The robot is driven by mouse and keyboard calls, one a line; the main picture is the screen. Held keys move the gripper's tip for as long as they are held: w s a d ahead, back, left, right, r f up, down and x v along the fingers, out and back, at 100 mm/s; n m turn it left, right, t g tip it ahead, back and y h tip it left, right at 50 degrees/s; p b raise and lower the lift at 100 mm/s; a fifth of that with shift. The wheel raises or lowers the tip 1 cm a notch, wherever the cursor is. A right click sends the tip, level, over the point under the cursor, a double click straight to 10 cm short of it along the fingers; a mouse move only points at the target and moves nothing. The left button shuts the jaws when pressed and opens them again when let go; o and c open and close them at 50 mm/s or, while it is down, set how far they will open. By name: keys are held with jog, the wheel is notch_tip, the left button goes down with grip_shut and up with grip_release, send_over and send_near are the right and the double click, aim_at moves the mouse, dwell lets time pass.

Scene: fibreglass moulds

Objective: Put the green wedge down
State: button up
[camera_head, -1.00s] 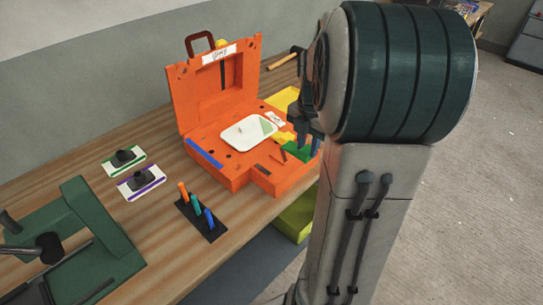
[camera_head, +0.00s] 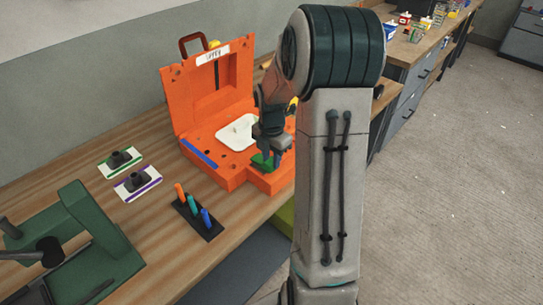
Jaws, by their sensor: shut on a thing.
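The green wedge (camera_head: 262,161) is in my gripper (camera_head: 268,158), low over the front right part of the open orange case (camera_head: 232,178). My gripper points down and is shut on the wedge. I cannot tell whether the wedge touches the case's surface. My arm hides the right side of the case and part of the white tray (camera_head: 228,135) set in it.
The case lid stands open at the back. A blue bar (camera_head: 199,153) lies along the case's left edge. A black rack (camera_head: 196,219) with coloured pegs and two small white cards (camera_head: 138,183) with dark knobs lie left. A green machine (camera_head: 85,240) stands front left. Bare wood lies between.

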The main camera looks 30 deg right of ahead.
aim_at(271, 162)
jog(key=shift+f, duration=0.1)
jog(key=o, duration=1.1)
jog(key=shift+c, duration=0.2)
notch_tip(271, 162, up, 12)
jog(key=s+a+m+t, duration=0.1)
jog(key=s+a+m, duration=0.6)
jog(key=s+m, duration=0.2)
jog(key=s+a+r+m+t, duration=0.1)
jog(key=s+a+m+t, duration=0.1)
jog(key=s+a+m, duration=0.5)
jog(key=s+m, duration=0.3)
jog(key=m, duration=0.3)
jog(key=shift+s+r, duration=0.2)
jog(key=shift+c, duration=0.3)
